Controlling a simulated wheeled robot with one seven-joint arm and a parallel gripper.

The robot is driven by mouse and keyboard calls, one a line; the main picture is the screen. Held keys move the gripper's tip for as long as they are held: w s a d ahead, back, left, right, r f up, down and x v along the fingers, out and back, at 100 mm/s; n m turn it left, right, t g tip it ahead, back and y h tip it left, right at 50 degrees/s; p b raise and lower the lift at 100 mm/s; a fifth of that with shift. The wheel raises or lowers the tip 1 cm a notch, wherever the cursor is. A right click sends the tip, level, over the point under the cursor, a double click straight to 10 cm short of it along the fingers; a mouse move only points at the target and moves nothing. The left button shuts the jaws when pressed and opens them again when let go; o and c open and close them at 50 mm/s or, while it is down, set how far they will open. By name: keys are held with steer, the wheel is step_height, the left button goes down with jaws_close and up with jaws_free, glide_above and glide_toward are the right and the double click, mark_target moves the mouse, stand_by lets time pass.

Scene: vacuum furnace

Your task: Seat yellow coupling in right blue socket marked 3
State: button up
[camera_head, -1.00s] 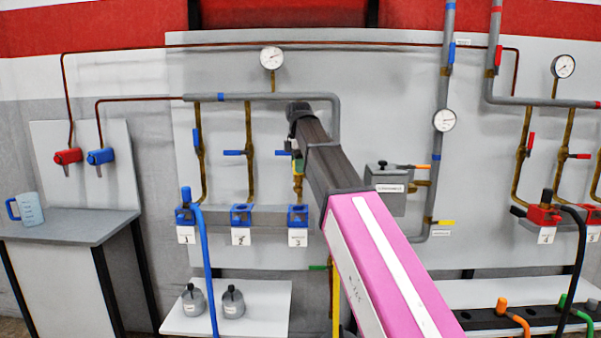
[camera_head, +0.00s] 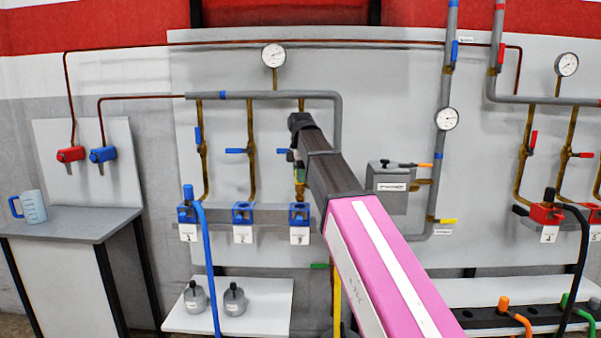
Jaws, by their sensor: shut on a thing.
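The right blue socket marked 3 (camera_head: 299,213) is on the grey block on the wall panel, with its label below it. My gripper (camera_head: 298,172) is shut on the coupling, above the socket. My dark forearm hides much of the gripper and the area to its right. A yellow hose (camera_head: 337,292) shows below, beside my pink arm link.
Blue sockets 1 (camera_head: 187,213) and 2 (camera_head: 242,212) are to the left; a blue hose (camera_head: 207,260) rises to socket 1. A grey box (camera_head: 391,180) is right of my forearm. Two grey canisters (camera_head: 234,299) stand on the low white shelf (camera_head: 270,300).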

mark_target(300, 192)
steer(key=shift+f, duration=2.85)
steer(key=shift+f, duration=0.35)
steer(key=o, duration=1.1)
steer(key=shift+o, duration=0.2)
step_height(300, 192, up, 10)
steer(key=shift+f, duration=0.15)
steer(key=shift+r, duration=0.55)
